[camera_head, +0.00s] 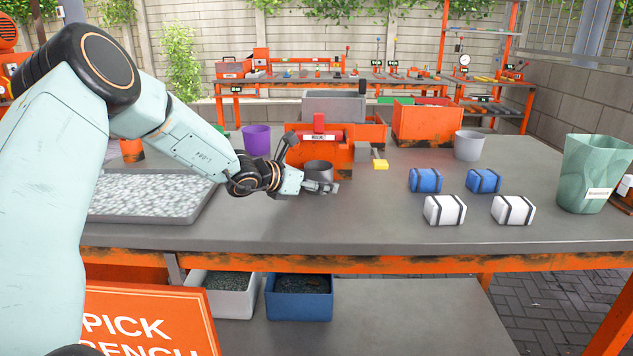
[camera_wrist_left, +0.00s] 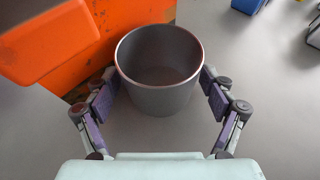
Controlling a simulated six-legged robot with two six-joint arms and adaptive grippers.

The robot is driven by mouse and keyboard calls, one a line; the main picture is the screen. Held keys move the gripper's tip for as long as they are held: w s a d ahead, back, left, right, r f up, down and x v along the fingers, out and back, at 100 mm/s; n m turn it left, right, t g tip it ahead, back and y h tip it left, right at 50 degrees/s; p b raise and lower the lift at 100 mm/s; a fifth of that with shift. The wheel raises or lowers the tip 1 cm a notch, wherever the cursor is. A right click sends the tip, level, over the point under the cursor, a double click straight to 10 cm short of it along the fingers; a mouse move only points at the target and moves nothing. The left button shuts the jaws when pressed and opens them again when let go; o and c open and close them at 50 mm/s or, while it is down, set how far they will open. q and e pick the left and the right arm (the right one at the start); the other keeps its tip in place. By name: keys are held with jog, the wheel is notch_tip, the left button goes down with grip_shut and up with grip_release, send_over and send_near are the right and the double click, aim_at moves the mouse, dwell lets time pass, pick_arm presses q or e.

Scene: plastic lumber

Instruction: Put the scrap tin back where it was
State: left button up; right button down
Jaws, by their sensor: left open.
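A dark grey, open-topped round tin (camera_head: 318,170), which I take to be the scrap tin, stands upright on the bench in front of the orange machine. In the left wrist view the tin (camera_wrist_left: 160,96) looks empty. My left gripper (camera_head: 322,186) is low over the bench at the tin. Its open fingers (camera_wrist_left: 159,98) stand on either side of the tin; the left one is very near its wall, and I cannot tell whether either touches. My right gripper is not in view.
The orange machine (camera_head: 322,150) is close behind the tin. A purple cup (camera_head: 256,140), a light grey cup (camera_head: 468,146) and a green bin (camera_head: 592,172) stand on the bench (camera_head: 370,225). Blue and white strapped blocks (camera_head: 425,180) lie right. A tray of pale pieces (camera_head: 150,197) lies left.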

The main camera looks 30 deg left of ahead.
aim_at(308, 177)
pick_arm(q)
jog(key=shift+r+p, duration=0.25)
jog(key=shift+p, duration=0.15)
jog(key=p+v, duration=0.1)
jog(key=v, duration=0.4)
jog(key=shift+s+a+r, duration=0.2)
jog(key=shift+s+r, duration=0.05)
jog(key=shift+s, duration=0.05)
jog(key=shift+s+r+p, duration=0.25)
jog(key=shift+s+p, duration=0.3)
jog(key=shift+s, duration=0.1)
jog(key=shift+s+a+r+p, duration=0.2)
jog(key=shift+s+a+p, duration=0.05)
jog(key=shift+s+p, duration=0.1)
jog(key=shift+s+a+r+p, duration=0.1)
jog(key=shift+s+r+p, duration=0.15)
jog(key=shift+s+p, duration=0.3)
jog(key=p+v, duration=0.1)
jog(key=p, duration=0.2)
jog(key=shift+s+a+r, duration=0.1)
jog(key=shift+s, duration=0.25)
jog(key=shift+s+p, duration=0.45)
jog(key=shift+p, duration=0.4)
